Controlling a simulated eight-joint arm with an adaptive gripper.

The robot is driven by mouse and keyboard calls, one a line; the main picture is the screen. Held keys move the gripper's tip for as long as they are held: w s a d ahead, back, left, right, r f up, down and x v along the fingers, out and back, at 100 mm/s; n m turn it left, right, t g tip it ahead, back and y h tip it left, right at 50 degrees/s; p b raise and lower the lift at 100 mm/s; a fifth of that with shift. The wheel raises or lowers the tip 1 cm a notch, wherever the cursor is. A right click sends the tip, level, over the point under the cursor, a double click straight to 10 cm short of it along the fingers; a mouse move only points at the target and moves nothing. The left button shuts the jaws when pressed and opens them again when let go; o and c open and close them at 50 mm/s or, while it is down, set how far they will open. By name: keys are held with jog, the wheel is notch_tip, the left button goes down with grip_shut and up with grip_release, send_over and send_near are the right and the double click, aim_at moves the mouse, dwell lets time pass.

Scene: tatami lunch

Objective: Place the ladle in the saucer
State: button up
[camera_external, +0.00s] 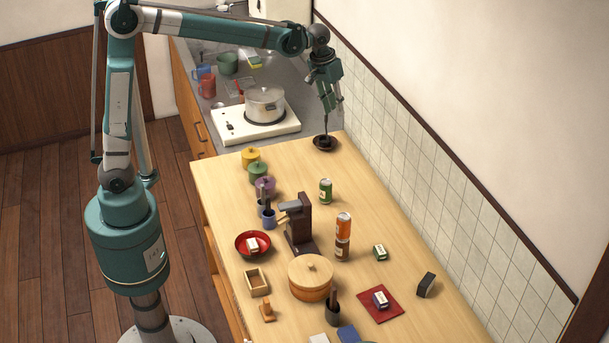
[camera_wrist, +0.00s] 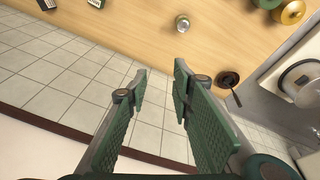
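A dark round saucer (camera_external: 316,146) sits at the far end of the wooden table, by the tiled wall. The dark ladle (camera_external: 326,131) stands in it with its handle pointing up. In the wrist view, the saucer (camera_wrist: 221,76) and the ladle (camera_wrist: 236,97) lie to the right, outside the space between my fingers. My gripper (camera_external: 328,107) is above the saucer, pointing down. In the wrist view, my gripper (camera_wrist: 161,74) has its two green fingers apart with nothing between them. The ladle's bowl is too small to make out clearly.
A white stove (camera_external: 236,128) with a lidded pot (camera_external: 265,103) is left of the saucer. A green can (camera_external: 326,191), lidded pots and a brown coffee grinder (camera_external: 299,226) stand nearer on the table. The tiled wall (camera_external: 430,190) runs close on the right.

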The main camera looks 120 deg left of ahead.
jog(key=s+d+r+m+t, duration=0.1)
jog(key=s+d+m, duration=0.15)
jog(key=d, duration=1.35)
jog(key=s+d+r+m+t, duration=0.1)
jog(key=d+m, duration=0.3)
jog(key=d, duration=1.2)
jog(key=s+d+f+m+t+h, duration=0.1)
jog(key=s+d+f+m, duration=0.2)
jog(key=s+d, duration=0.4)
jog(key=s+d+f+m+t, duration=0.2)
jog(key=s+d+f+m, duration=0.2)
jog(key=s+d, duration=0.4)
jog(key=d+f, duration=0.1)
jog(key=d, duration=0.6)
jog(key=shift+d+f+h, duration=0.15)
jog(key=shift+f+h, duration=0.05)
jog(key=shift+h, duration=0.2)
